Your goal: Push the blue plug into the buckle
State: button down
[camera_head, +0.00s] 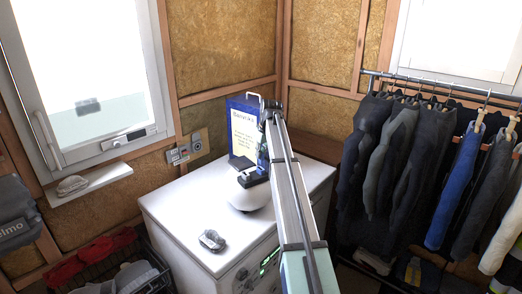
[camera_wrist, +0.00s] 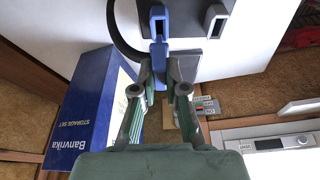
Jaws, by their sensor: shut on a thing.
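My gripper (camera_wrist: 161,78) is shut on the lower, brighter part of a blue plug (camera_wrist: 158,52) in the wrist view. Directly above it stands a darker blue slotted piece (camera_wrist: 160,21), which looks like the buckle. The two pieces line up and look close or touching; I cannot tell whether the plug is inside. A grey slotted piece (camera_wrist: 215,20) stands to their right, apart from the plug.
The white cabinet (camera_head: 180,215) carries a blue storage box (camera_head: 238,112) behind the rounded object and a small grey object (camera_head: 211,240) at front. The box also shows left of my fingers (camera_wrist: 85,110). A dark strap (camera_wrist: 121,45) curves beside them. Clothes hang at right.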

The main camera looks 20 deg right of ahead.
aim_at(261, 160)
jog(key=shift+f, duration=0.5)
jog(key=shift+f+b, duration=0.6)
jog(key=shift+f, duration=1.1)
dwell(1.4)
jog(key=c, duration=1.1)
grip_release()
jog(key=shift+c, duration=0.2)
jog(key=v, duration=1.2)
